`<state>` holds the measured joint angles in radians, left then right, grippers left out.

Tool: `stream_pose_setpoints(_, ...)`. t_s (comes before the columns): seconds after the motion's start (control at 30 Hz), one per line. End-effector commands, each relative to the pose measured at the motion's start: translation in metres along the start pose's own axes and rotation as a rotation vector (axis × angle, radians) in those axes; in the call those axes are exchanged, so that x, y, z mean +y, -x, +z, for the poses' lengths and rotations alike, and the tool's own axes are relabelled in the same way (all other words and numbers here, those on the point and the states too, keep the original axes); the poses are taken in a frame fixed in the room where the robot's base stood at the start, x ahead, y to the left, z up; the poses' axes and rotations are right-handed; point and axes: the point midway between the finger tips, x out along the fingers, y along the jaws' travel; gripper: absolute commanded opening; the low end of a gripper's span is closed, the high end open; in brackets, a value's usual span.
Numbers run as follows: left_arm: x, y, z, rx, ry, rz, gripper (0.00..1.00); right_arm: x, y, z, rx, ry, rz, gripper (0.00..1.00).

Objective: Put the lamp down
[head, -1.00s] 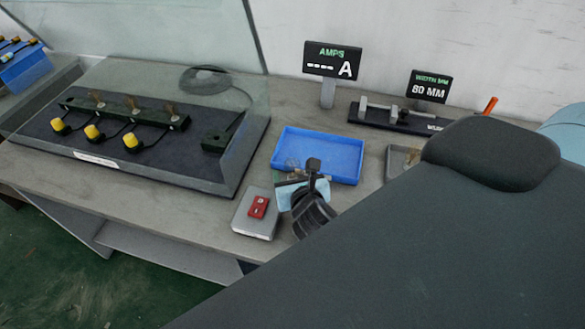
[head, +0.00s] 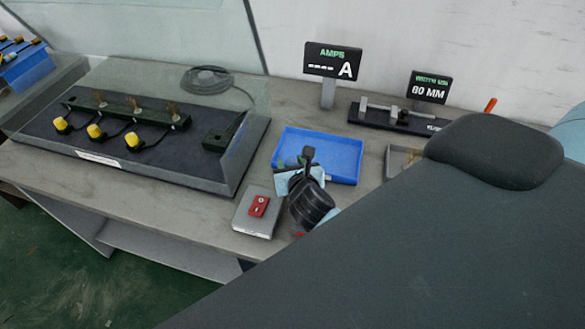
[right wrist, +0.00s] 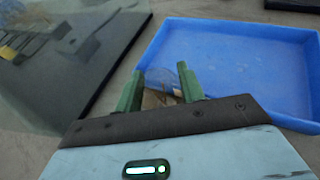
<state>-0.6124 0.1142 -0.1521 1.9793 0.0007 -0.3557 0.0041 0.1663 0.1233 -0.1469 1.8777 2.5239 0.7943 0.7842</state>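My right gripper (right wrist: 160,80) shows its two green fingers in the right wrist view. They stand apart with a small lamp (right wrist: 158,98) between them, its clear glass and brownish base seeming to touch both. In the head view the gripper (head: 290,165) hangs over the bench just in front of the blue tray (head: 347,142). The lamp is too small and covered there to make out clearly. I cannot tell whether it touches the bench. My left gripper is not in view.
A grey box with a red switch (head: 259,205) stands close left of the gripper. A glass-screened case (head: 215,180) with yellow-capped parts is further left. The amps display (head: 332,60) and a width gauge (head: 400,120) stand behind. The blue tray looks mostly empty.

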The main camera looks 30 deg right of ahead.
Motion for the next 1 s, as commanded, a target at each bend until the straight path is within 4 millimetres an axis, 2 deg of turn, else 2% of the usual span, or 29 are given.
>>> stream_pose_setpoints(0.03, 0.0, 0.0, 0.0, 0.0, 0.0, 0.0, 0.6, 0.0, 0.0, 0.0, 0.0, 0.0, 0.0, 0.29)
stream_pose_setpoints(0.17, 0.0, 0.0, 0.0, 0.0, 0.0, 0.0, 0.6, 0.0, 0.0, 0.0, 0.0, 0.0, 0.0, 0.13)
stream_pose_setpoints(0.43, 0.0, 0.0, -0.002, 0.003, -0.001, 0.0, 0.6, 0.0, 0.002, 0.006, -0.002, -0.001, 0.0, 0.13)
stream_pose_setpoints(0.57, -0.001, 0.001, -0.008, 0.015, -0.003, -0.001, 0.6, 0.0, 0.009, 0.024, -0.007, -0.003, 0.001, 0.13)
stream_pose_setpoints(0.8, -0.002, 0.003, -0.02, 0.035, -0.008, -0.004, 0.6, 0.001, 0.027, 0.066, -0.008, -0.005, 0.002, 0.13)
stream_pose_setpoints(1.0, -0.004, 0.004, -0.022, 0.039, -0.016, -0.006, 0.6, 0.0, 0.036, 0.088, -0.003, -0.002, 0.0, 0.13)
